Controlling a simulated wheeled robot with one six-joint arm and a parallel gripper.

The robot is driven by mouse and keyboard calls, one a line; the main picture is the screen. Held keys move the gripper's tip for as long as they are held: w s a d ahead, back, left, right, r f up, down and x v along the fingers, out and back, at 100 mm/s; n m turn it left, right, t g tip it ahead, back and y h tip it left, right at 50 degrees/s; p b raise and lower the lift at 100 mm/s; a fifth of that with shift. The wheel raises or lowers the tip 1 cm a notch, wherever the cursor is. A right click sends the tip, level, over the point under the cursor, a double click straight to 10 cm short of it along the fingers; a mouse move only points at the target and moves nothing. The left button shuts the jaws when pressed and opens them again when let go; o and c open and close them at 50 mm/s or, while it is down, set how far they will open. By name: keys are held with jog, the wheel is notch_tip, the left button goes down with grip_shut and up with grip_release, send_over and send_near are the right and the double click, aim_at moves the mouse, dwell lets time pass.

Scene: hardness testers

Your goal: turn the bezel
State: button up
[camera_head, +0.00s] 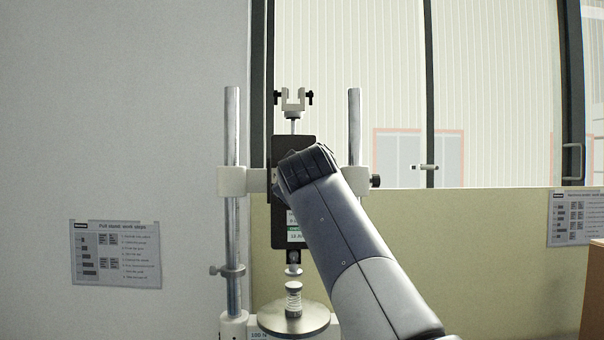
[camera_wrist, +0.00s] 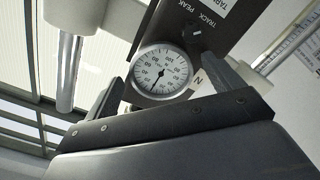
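A small gap shows between each finger and the bezel, so I see no contact. In the head view my gripper (camera_head: 283,172) is in front of the tester's dark body (camera_head: 282,226) and hides the dial.
The tester stands between two metal columns (camera_head: 232,130) joined by a pale crossbar (camera_head: 257,181). A fork-shaped part (camera_head: 293,100) is on top. A spring (camera_head: 293,300) and round plate (camera_head: 272,323) are below. A small switch (camera_wrist: 196,32) is beside the dial. A box (camera_head: 595,295) is at far right.

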jog(key=s+b, duration=0.4)
jog(key=s, duration=0.7)
jog(key=shift+w, duration=0.15)
jog(key=shift+n, duration=0.5)
jog(key=shift+w+p, duration=2)
jog(key=shift+w, duration=3.35)
jog(key=shift+m, duration=0.3)
